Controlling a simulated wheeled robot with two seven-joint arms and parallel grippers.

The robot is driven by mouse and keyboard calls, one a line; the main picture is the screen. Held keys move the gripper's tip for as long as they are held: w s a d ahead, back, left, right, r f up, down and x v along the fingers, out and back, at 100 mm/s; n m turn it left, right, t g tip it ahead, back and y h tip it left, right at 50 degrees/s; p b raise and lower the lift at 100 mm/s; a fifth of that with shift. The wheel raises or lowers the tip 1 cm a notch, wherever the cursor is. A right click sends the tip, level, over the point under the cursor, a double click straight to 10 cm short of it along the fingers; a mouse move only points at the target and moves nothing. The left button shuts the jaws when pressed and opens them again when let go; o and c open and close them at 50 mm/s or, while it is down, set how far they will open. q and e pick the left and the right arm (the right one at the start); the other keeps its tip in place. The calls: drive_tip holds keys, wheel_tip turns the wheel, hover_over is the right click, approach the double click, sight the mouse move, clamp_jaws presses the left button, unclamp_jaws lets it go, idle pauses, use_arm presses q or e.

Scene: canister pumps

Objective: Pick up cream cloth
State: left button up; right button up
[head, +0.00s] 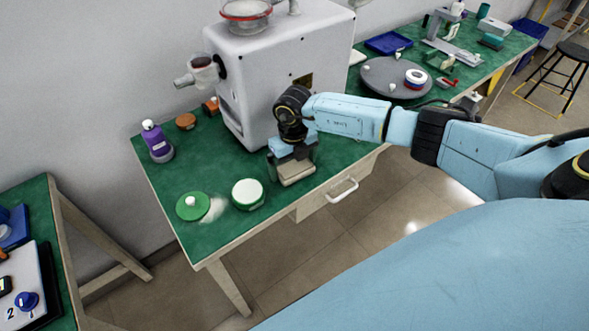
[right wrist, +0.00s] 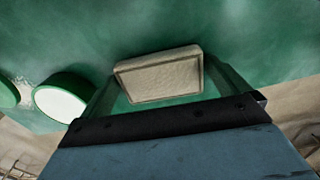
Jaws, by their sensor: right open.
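The cream cloth (head: 297,174) is a folded, flat rectangular pad on the green tabletop, near the front edge below the machine. In the right wrist view the cloth (right wrist: 160,77) lies ahead of the jaws, between the lines of the two fingers. My right gripper (head: 291,163) points down over the cloth and hides part of it. In the right wrist view the gripper (right wrist: 166,88) is open, with one finger on each side of the cloth. I cannot tell whether the fingers touch it. My left gripper is not in view.
The large white machine (head: 285,68) stands close behind the gripper. A green tin with a pale top (head: 248,194) and a green lid (head: 193,206) with white powder beside it are to the left. The drawer handle (head: 342,191) juts out in front.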

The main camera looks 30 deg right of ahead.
drive_tip(key=c, duration=0.7)
drive_tip(key=shift+r, duration=0.15)
wheel_tip(320, 180, up, 28)
drive_tip(key=p, duration=0.1)
drive_tip(key=o, duration=0.4)
drive_tip(key=c, duration=0.3)
